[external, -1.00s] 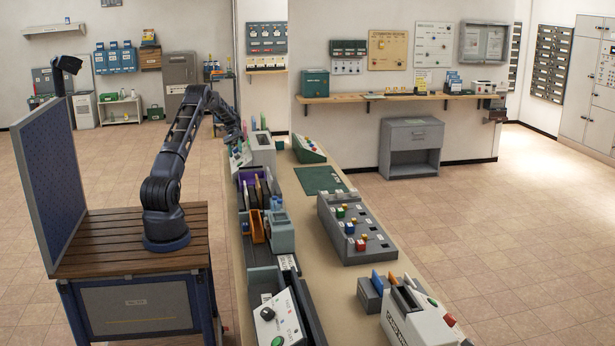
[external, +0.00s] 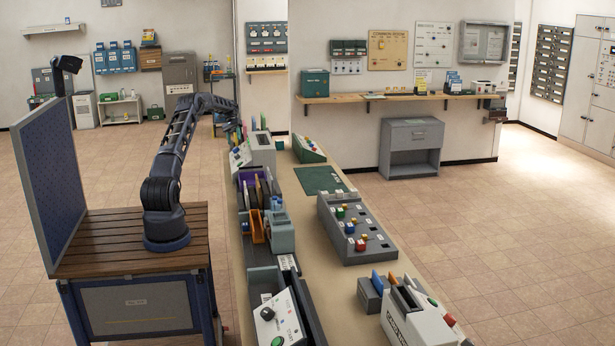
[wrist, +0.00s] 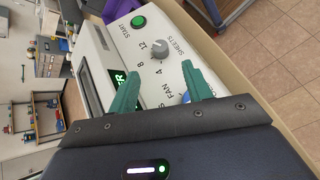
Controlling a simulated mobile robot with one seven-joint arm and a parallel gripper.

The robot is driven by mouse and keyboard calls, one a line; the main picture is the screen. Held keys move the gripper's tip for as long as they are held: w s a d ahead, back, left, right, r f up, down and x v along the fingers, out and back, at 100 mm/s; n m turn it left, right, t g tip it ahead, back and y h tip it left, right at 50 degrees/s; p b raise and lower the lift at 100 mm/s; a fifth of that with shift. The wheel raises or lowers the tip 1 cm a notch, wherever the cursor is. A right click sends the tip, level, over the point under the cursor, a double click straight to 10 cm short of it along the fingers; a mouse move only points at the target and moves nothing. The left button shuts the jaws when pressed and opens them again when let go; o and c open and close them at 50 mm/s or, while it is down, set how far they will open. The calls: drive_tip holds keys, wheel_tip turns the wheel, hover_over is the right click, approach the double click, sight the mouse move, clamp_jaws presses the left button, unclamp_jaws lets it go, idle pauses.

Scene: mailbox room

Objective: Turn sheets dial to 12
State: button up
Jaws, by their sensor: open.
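The grey sheets dial (wrist: 160,52) sits on a pale sloped panel (wrist: 177,58), with the word SHEETS and the numbers 4, 8 and 12 around it. I cannot tell for sure which number its pointer faces. My gripper (wrist: 160,71) is open, its two green fingers apart, with the dial between and just beyond the fingertips in the picture. The fingers hold nothing. In the external view my gripper (external: 240,132) is small, above the panel (external: 240,155) at the far end of the counter.
A green START button (wrist: 138,22) is beside the dial. A blue knob (wrist: 186,97) near the word FAN is partly hidden by the right finger. A lit green display (wrist: 119,78) is behind the left finger. Colored upright items stand near the panel in the external view.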

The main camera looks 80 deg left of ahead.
drive_tip(key=shift+s+a+r, duration=0.15)
drive_tip(key=shift+a+r, duration=0.25)
drive_tip(key=shift+r, duration=0.05)
idle(0.5)
